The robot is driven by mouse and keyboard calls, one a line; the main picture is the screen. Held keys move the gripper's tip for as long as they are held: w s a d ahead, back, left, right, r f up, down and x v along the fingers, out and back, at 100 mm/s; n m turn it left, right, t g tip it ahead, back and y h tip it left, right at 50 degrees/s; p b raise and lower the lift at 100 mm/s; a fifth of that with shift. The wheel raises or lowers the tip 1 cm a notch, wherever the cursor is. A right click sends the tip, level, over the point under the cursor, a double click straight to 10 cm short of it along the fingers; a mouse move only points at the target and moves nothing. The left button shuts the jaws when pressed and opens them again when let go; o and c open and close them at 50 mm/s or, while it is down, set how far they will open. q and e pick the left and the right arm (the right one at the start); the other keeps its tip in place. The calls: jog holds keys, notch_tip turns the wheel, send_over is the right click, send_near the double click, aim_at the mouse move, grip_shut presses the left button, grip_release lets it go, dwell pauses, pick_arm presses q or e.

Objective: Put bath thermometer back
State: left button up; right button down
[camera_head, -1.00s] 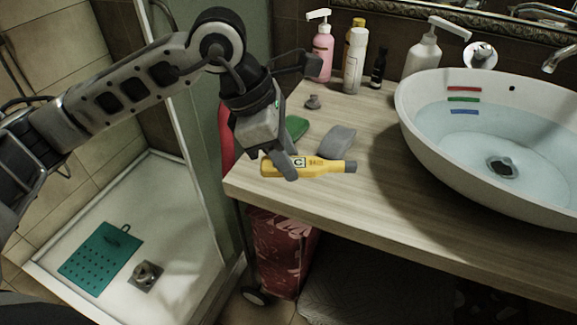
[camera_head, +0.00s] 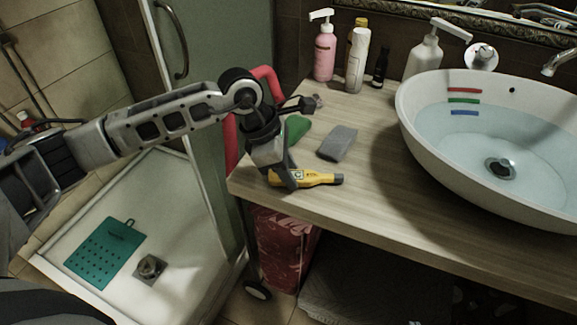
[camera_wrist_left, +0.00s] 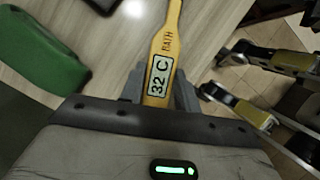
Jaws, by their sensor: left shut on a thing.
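The bath thermometer (camera_head: 316,179) is yellow with a grey tip and a small display. My left gripper (camera_head: 286,178) is shut on its body, at the front left corner of the wooden counter. The thermometer lies roughly level, low over the counter or touching it; I cannot tell which. In the left wrist view the thermometer (camera_wrist_left: 163,60) points up between the fingers, and its display reads 32 C beside the word BATH. My right gripper is in neither view.
A grey block (camera_head: 338,143) and a green object (camera_head: 296,130) lie on the counter (camera_head: 375,190) close to the gripper. Several bottles, among them a pink pump bottle (camera_head: 324,52), stand at the back. A white basin (camera_head: 410,125) with water and coloured strips is at the right.

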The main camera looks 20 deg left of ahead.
pick_arm(q)
jog(key=shift+f, duration=0.1)
jog(key=o, duration=1)
jog(key=shift+r, duration=0.25)
jog(key=shift+a+r, duration=0.2)
jog(key=shift+r, duration=0.1)
jog(key=b+v, duration=0.1)
jog(key=v, duration=1)
jog(key=shift+s+r+b, duration=0.1)
jog(key=shift+b, duration=0.2)
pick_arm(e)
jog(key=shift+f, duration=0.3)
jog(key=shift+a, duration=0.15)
